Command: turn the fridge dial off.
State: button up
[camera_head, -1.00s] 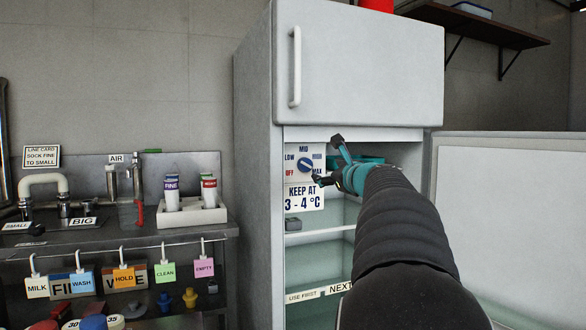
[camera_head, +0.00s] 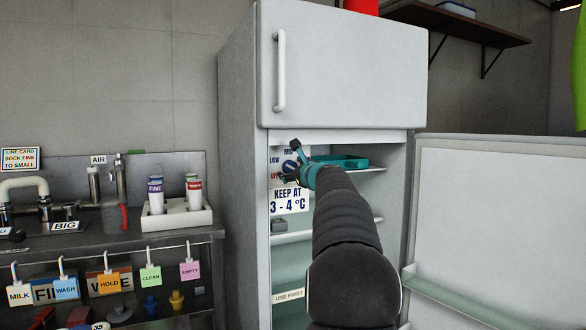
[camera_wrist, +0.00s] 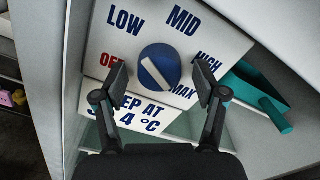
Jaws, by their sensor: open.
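The fridge dial (camera_head: 289,167) is a round blue knob with a white bar, on a white panel inside the open lower part of the fridge. In the wrist view the dial (camera_wrist: 158,70) is ringed by LOW, MID, HIGH, MAX and a partly covered red OFF. Its white bar slants from upper left to lower right, between the LOW side and the MAX side; I cannot tell which end is the pointer. My gripper (camera_head: 292,163) is open at the panel. In the wrist view my gripper (camera_wrist: 159,83) has one finger either side of the dial, with visible gaps.
A "KEEP AT 3 - 4 °C" sign (camera_head: 289,201) is below the dial. A teal tray (camera_head: 345,162) sits on the shelf to the right. The fridge door (camera_head: 490,220) stands open at right. A sink counter (camera_head: 100,238) with hanging tags is at left.

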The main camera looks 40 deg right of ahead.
jog(key=shift+c, duration=0.2)
jog(key=c, duration=1.1)
jog(key=shift+n+b, duration=0.35)
jog(key=shift+n, duration=0.05)
jog(key=n+b, duration=0.6)
jog(key=n, duration=0.5)
jog(key=shift+r, duration=0.1)
